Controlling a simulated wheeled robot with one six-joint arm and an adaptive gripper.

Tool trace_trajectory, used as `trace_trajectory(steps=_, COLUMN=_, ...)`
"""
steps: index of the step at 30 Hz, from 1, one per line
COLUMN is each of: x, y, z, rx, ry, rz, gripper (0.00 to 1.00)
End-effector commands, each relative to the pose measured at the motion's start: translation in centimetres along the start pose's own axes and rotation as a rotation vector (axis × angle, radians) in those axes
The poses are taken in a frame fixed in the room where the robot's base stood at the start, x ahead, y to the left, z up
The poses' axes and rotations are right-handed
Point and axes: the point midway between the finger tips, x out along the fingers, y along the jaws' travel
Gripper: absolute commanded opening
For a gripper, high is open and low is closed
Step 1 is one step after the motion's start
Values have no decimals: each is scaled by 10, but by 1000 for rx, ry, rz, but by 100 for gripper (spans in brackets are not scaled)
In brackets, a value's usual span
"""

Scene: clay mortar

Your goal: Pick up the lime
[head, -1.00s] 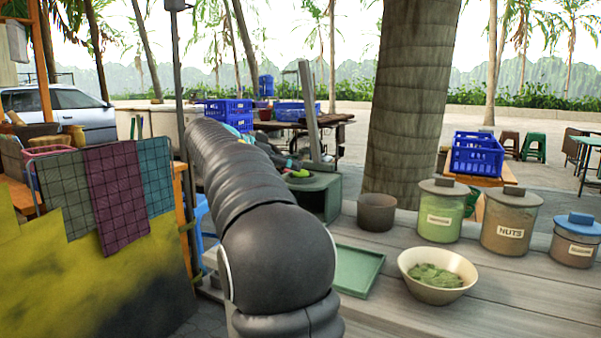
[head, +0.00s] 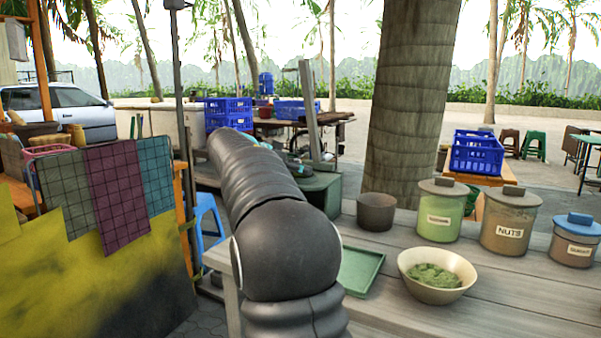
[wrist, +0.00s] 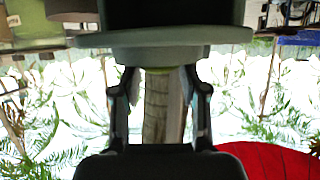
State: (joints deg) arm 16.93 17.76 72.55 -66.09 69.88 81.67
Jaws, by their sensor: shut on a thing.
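The green stand (head: 324,190) shows just past the arm's far end.
On the grey wooden counter (head: 500,290) are a green tray (head: 358,270), a bowl of green leaves (head: 437,277), a dark pot (head: 376,212) and lidded jars (head: 510,222). A palm trunk (head: 408,100) rises behind. Cloths (head: 118,195) hang at left.

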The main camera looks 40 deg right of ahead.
Motion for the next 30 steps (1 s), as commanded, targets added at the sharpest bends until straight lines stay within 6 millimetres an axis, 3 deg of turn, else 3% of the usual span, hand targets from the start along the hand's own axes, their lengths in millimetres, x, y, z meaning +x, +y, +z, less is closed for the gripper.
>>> trace_trajectory(steps=11, x=-2, y=0, z=-4, rx=1, ry=-1, rz=1, gripper=4)
trace_trajectory(steps=20, x=-15, y=0, z=-36, rx=3, ry=1, rz=-1, gripper=4)
trace_trajectory(steps=30, x=-88, y=-1, z=0, rx=-1, ry=-1, rz=-5, gripper=4)
